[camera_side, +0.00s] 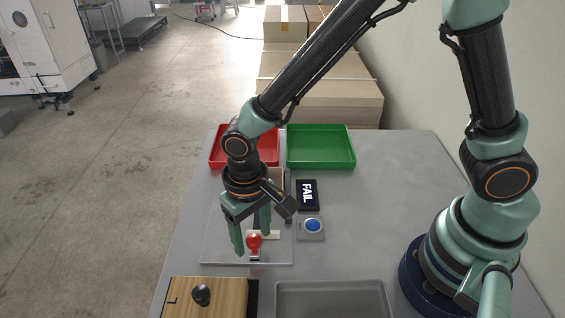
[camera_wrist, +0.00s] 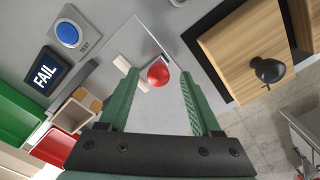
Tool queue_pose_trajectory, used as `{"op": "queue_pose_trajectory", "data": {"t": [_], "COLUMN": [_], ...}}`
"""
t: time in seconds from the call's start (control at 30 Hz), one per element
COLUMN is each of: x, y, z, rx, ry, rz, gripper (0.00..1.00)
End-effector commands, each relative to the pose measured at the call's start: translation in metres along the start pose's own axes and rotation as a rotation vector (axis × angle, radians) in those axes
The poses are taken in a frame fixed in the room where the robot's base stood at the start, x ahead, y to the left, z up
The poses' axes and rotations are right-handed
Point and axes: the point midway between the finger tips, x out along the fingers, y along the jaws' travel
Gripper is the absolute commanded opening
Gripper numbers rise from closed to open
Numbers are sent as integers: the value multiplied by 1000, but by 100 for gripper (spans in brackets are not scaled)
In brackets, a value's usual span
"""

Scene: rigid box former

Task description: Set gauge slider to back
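A red ball knob (camera_side: 254,241), which looks like the gauge slider's handle, stands near the front edge of a flat grey plate (camera_side: 215,250). It also shows in the wrist view (camera_wrist: 158,73), with a dark and white piece by it. Pale pieces (camera_wrist: 126,74) lie next to it. My gripper (camera_side: 252,245) points down over the plate, open, with one finger on each side of the knob. In the wrist view my gripper (camera_wrist: 160,75) shows a gap on both sides of the knob. I cannot tell whether the fingertips reach down level with it.
A display reading FAIL (camera_side: 307,194) and a blue button (camera_side: 312,226) are right of the plate. Red (camera_side: 214,160) and green (camera_side: 320,165) trays stand behind. A wooden block with a black knob (camera_side: 201,294) and a grey tray (camera_side: 330,286) are in front. A small wooden box (camera_wrist: 72,113) stands behind my gripper.

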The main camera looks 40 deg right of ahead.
Motion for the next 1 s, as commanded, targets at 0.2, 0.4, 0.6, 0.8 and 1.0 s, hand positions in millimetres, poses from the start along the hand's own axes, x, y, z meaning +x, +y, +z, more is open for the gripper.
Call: {"op": "queue_pose_trajectory", "data": {"t": [0.2,0.4,0.6,0.8,1.0], "x": [-4,-34,-76,-107,-120], "y": [0,0,0,0,0], "z": [0,-1,-1,-1,0], "rx": [1,1,0,0,0], "ry": [0,5,6,2,1], "rz": [0,-3,-4,-2,0], "gripper": [65,65,65,65,65]}}
